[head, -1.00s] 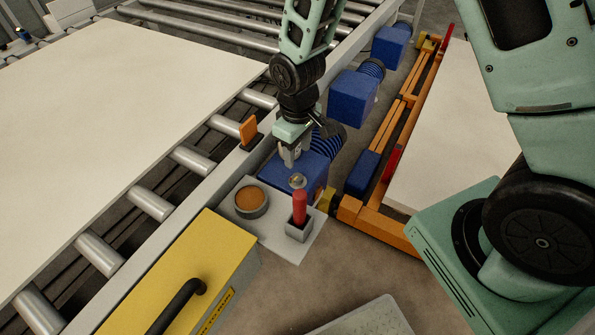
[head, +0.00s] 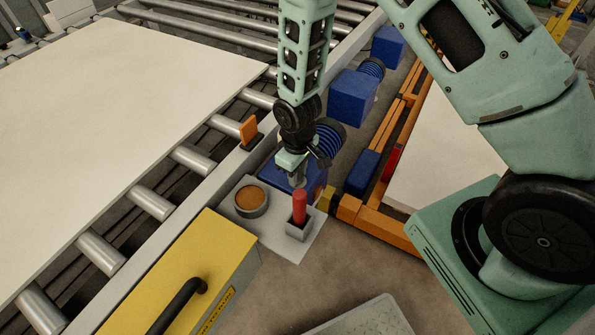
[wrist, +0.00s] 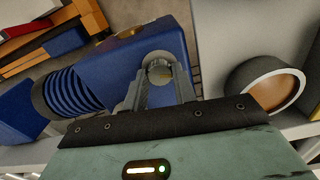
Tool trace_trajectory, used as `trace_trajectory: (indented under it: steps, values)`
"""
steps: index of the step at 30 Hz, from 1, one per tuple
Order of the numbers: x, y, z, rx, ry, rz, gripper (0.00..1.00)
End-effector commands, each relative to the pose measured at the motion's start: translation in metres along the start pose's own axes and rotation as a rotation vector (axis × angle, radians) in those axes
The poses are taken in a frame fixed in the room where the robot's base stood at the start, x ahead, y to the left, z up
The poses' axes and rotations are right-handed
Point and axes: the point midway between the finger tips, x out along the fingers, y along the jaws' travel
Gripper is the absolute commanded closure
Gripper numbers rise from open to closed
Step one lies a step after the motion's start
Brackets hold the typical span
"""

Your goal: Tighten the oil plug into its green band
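The blue gear unit (wrist: 110,75) stands beside the conveyor; it also shows in the head view (head: 281,177). A round metal piece, apparently the oil plug (wrist: 159,72), shows against its blue housing between my fingers in the wrist view. My gripper (wrist: 160,76) has one finger on each side of it; whether they press on it I cannot tell. In the head view my gripper (head: 298,181) points down at the unit's near end, partly behind a red-handled tool. The plug is hidden there. I cannot make out a green band in either view.
The red-handled tool (head: 300,207) stands in a grey holder close in front of my gripper. A round cup with brown contents (head: 250,201) sits to the left on the same plate. A yellow box (head: 190,280) is at front left; an orange frame (head: 375,222) is at right.

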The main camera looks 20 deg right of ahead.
Motion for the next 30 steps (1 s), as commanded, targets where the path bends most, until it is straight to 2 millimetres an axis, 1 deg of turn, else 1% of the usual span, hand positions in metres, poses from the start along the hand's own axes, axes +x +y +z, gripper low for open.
trace_trajectory:
  steps: [1, 2, 6, 8, 15, 18, 26, 27, 29, 30]
  values:
    - [-0.0001, 0.0000, 0.0000, 0.000, 0.000, 0.000, 0.88]
    - [-0.0002, 0.0000, 0.0000, 0.000, 0.000, 0.000, 0.96]
    - [-0.0001, 0.0000, 0.0000, 0.009, 0.000, 0.000, 0.96]
    - [0.0001, 0.0000, -0.0001, 0.049, 0.000, 0.000, 0.96]
    - [-0.0005, 0.0000, -0.0003, 0.377, 0.000, 0.000, 0.96]
    - [-0.0007, 0.0003, -0.0002, 0.446, 0.000, 0.000, 0.96]
    - [-0.0008, 0.0005, -0.0003, 0.456, 0.001, 0.000, 0.96]
    - [-0.0008, 0.0005, -0.0003, 0.455, 0.001, 0.000, 0.68]
    - [-0.0009, 0.0005, -0.0003, 0.455, 0.001, 0.000, 0.51]
    - [-0.0008, 0.0005, -0.0003, 0.455, 0.001, 0.000, 0.51]
